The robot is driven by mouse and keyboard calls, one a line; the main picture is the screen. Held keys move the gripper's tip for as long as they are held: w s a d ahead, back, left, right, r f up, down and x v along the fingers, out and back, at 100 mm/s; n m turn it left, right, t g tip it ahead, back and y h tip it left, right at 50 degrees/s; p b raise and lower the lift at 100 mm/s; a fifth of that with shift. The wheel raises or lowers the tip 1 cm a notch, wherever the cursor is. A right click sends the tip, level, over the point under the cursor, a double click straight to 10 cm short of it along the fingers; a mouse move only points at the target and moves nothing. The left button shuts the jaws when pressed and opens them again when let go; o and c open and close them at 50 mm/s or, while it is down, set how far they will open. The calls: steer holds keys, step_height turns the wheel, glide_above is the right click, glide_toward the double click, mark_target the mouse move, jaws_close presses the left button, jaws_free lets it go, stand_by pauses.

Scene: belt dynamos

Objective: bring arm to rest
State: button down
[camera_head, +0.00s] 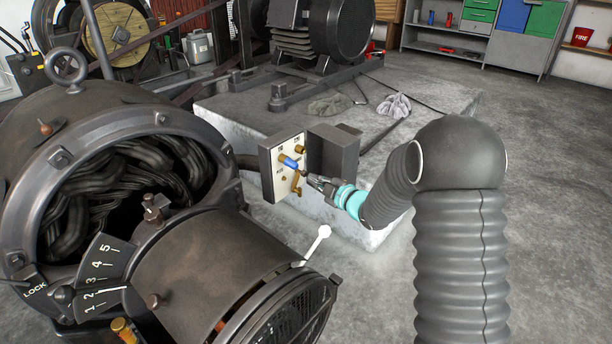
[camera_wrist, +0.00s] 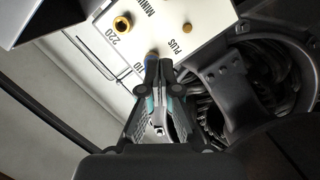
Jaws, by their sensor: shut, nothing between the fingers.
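My gripper (camera_head: 310,178) is shut and empty, just in front of a small terminal panel (camera_head: 268,172). Its dark fingertips also show in the wrist view (camera_wrist: 159,64), close together near the panel's edge. The white panel face (camera_wrist: 205,38) there carries printed words including "PLUS" and "220". A blue-capped part (camera_head: 289,162) on the panel lies close to the fingertips; I cannot tell whether they touch it. In the wrist view the fingers mostly hide it. My arm reaches in from the right.
A big dynamo (camera_head: 110,110) with a numbered scale (camera_head: 100,272) fills the left. A white-knobbed lever (camera_head: 318,243) sticks up below the panel. A concrete plinth (camera_head: 225,108) carries another machine (camera_head: 340,25) and grey cloths (camera_head: 393,106). Floor at right (camera_head: 560,180) is clear.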

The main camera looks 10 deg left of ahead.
steer(key=s+d+f+m+g+h, duration=0.2)
steer(key=d+f+m+h, duration=0.4)
steer(key=d+f, duration=0.25)
steer(key=s+d+r+m+g+h+p, duration=0.1)
steer(key=s+d+r+m+g+h, duration=0.15)
steer(key=s+d+m+h, duration=0.5)
steer(key=s+d+r+m+y+p, duration=0.1)
steer(key=s+d+r+m+p, duration=0.2)
steer(key=s+r, duration=1)
steer(key=s+d+r+m+g+y+p, duration=0.1)
steer(key=s+d+r+m+p, duration=0.2)
steer(key=s+r, duration=1)
steer(key=s+p, duration=0.1)
steer(key=s, duration=0.5)
steer(key=shift+s+m, duration=0.3)
steer(key=shift+m, duration=0.05)
steer(key=shift+d+g, duration=0.1)
steer(key=shift+g, duration=0.15)
stand_by(0.3)
